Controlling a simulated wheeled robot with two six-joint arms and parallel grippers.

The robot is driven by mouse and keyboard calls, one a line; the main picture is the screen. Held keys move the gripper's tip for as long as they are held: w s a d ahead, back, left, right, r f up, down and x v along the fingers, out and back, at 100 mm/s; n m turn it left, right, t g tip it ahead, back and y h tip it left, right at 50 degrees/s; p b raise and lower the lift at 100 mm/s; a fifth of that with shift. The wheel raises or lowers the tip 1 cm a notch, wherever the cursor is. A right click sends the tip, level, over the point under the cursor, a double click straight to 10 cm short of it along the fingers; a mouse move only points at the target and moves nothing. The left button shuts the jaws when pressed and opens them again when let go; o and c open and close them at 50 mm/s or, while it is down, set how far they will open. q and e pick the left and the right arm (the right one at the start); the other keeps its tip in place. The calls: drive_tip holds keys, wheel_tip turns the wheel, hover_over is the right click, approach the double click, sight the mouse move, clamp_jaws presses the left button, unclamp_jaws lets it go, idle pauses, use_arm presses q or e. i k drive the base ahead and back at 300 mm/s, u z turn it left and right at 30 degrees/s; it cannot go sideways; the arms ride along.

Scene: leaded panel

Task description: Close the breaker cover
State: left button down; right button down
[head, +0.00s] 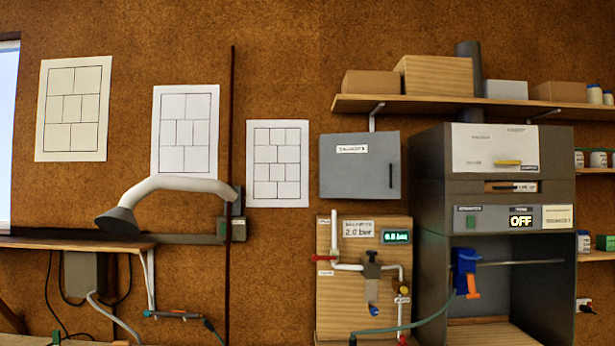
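A grey wall box (360,165) hangs on the brown wall right of centre, below the shelf. A small white label sits at its top, too blurred to read with certainty. Its flat front carries a dark upright handle (391,176) near the right edge. The front looks flush with the box, but I cannot tell whether it is fully closed. I cannot tell for certain that this front is the breaker cover. Neither of my grippers shows in the head view.
A wooden panel (338,227) with pipes, valves and a gauge hangs below the box. A tall grey cabinet (430,240) with an OFF display stands to the right. A shelf (450,107) with boxes runs above. A hooded duct arm (180,184) reaches left over a bench.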

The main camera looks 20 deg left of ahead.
sight(359, 164)
drive_tip(key=u, duration=0.5)
drive_tip(key=i, duration=1.1)
drive_tip(key=z, duration=1)
drive_tip(key=i, duration=0.8)
drive_tip(key=z, duration=0.6)
